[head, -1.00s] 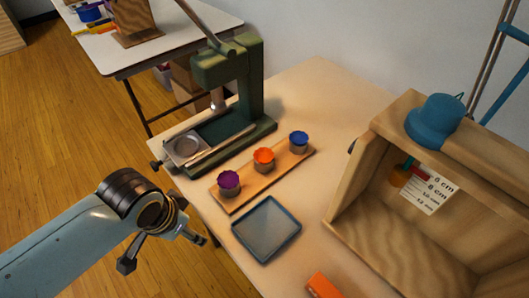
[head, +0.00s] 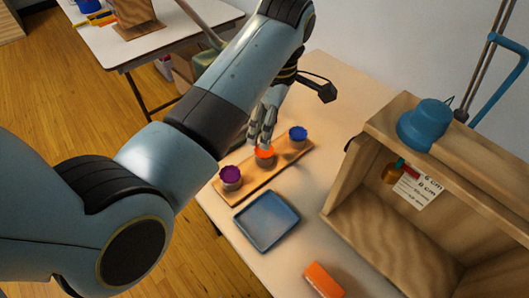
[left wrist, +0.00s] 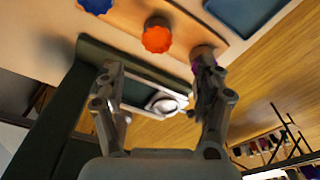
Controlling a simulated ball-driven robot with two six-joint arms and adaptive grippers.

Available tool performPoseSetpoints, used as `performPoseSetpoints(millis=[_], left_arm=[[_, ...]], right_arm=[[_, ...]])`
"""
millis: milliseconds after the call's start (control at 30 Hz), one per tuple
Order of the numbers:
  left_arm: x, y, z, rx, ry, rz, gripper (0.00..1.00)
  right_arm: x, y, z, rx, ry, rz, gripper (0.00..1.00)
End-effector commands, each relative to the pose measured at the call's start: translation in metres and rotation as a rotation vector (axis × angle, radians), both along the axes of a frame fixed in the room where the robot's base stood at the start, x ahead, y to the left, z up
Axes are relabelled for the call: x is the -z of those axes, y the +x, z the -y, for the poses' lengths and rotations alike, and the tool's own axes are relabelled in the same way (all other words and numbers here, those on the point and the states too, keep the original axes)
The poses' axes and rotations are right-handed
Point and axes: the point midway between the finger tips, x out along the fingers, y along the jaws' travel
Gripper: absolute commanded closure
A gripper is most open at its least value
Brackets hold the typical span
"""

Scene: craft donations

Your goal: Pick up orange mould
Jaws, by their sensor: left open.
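The orange mould (head: 264,153) is a small fluted cup on a round base, in the middle of a wooden board (head: 240,189). The purple mould (head: 230,174) is to its left and the blue mould (head: 298,133) to its right. My left gripper (head: 295,112) is open and empty above the board. One finger overlaps the orange mould's far edge in the head view; I cannot tell whether they touch. In the left wrist view the orange mould (left wrist: 157,36) lies beyond the open fingers (left wrist: 158,72), and one finger partly hides the purple mould. My right gripper is out of view.
A blue-rimmed tray (head: 267,220) lies in front of the board. A wooden box (head: 385,235) with a blue pot (head: 425,122) on top stands at right. An orange block (head: 323,280) lies near the front. My arm mostly hides the green press.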

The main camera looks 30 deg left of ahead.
Motion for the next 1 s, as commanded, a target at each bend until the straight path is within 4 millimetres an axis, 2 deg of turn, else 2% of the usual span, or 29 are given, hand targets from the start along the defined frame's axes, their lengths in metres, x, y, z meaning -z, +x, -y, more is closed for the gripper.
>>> performPoseSetpoints(millis=[67, 133, 300, 567, 800, 1000], left_arm=[[-0.004, 0.006, 0.004, -0.060, 0.003, -0.005, 0.30], [0.001, 0.008, 0.004, -0.086, 0.006, -0.007, 0.30], [0.030, 0.006, 0.001, -0.092, 0.006, -0.007, 0.30], [0.054, 0.006, -0.002, -0.090, 0.006, -0.007, 0.30], [0.091, 0.004, -0.006, -0.090, 0.005, -0.006, 0.30], [0.099, 0.005, -0.007, -0.090, 0.004, -0.003, 0.30]], right_arm=[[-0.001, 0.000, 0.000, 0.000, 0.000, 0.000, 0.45], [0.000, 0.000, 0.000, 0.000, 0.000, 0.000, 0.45], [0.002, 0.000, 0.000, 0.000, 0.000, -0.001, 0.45], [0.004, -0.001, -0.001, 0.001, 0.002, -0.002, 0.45], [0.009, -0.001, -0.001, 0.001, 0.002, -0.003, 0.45], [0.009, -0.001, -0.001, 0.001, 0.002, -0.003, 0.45]])
